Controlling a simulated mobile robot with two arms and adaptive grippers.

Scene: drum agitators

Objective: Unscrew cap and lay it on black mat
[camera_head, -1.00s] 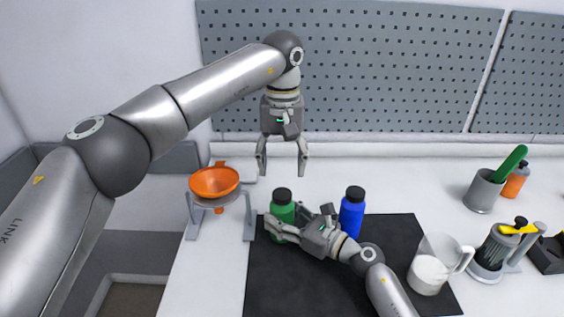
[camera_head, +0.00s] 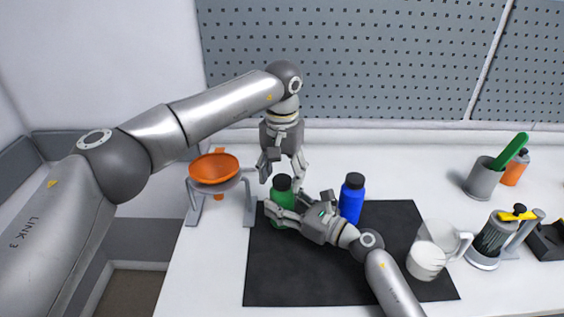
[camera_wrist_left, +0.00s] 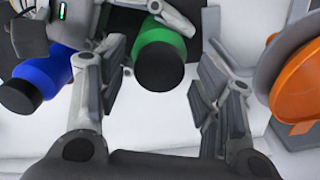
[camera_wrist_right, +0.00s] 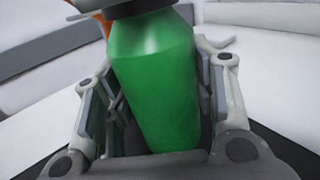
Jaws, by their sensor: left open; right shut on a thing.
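A green bottle (camera_head: 281,207) with a black cap (camera_head: 282,183) stands upright at the back left of the black mat (camera_head: 310,278). My right gripper (camera_head: 280,213) is shut on the bottle's body from the front. The bottle fills the space between its fingers in the right wrist view (camera_wrist_right: 155,85). My left gripper (camera_head: 281,176) points down, open, with its fingers around the cap's height. In the left wrist view the cap (camera_wrist_left: 159,66) lies between the two open fingers, with gaps on both sides. It is not gripped.
A blue bottle (camera_head: 351,203) with a black cap stands close to the right. An orange funnel (camera_head: 214,168) on a grey stand (camera_head: 250,200) is close to the left. A clear jug (camera_head: 430,255) stands at the mat's right edge.

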